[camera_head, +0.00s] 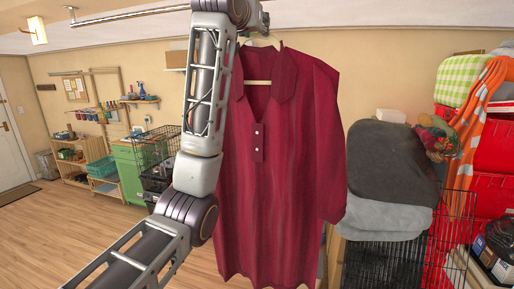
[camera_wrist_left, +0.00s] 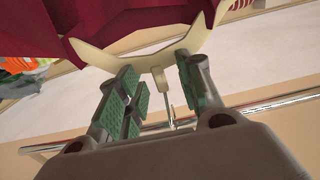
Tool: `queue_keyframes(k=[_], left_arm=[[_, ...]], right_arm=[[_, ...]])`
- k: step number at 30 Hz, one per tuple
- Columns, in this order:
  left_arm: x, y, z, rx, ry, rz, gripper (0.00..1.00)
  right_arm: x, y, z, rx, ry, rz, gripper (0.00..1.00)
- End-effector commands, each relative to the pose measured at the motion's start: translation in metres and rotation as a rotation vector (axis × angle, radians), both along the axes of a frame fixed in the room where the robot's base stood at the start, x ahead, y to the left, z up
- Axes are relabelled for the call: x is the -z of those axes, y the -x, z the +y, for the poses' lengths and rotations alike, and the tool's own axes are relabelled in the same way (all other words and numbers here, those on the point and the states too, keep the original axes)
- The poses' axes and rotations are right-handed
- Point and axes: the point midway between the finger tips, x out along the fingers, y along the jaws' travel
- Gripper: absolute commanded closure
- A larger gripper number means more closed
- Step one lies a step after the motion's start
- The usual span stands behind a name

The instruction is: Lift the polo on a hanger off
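The dark red polo (camera_head: 285,150) hangs upright on a cream hanger (camera_head: 258,83) in the middle of the head view, partly behind my left arm. In the left wrist view, the polo (camera_wrist_left: 95,22) and the hanger (camera_wrist_left: 160,60) fill the top. My left gripper (camera_wrist_left: 158,92) is at the hanger's neck, with one green-padded finger on each side and gaps between pads and neck. The thin metal hook runs down between the fingers toward a metal rail (camera_wrist_left: 270,106). Whether the hook rests on the rail is partly hidden. My right gripper is not in view.
At right, folded grey cloths (camera_head: 390,165) lie on a black wire crate (camera_head: 385,262), close to the polo. Red totes (camera_head: 492,150) and an orange striped cloth (camera_head: 482,110) are beyond. A green cabinet (camera_head: 130,172) stands back left; the wooden floor (camera_head: 60,235) at left is clear.

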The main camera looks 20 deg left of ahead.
Motion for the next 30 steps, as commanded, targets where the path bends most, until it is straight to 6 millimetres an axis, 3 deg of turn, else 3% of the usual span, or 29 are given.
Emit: queue_keyframes(k=[6,20,30], left_arm=[[-0.0007,-0.0122,0.0001,0.0,0.0,0.0,0.64],[0.0001,-0.0129,0.0002,0.0,0.0,0.0,0.64],[0.0,-0.0128,0.0003,0.0,0.0,0.0,1.0]], right_arm=[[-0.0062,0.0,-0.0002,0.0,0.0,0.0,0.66],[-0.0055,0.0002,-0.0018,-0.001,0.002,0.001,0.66],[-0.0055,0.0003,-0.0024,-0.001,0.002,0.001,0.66]])
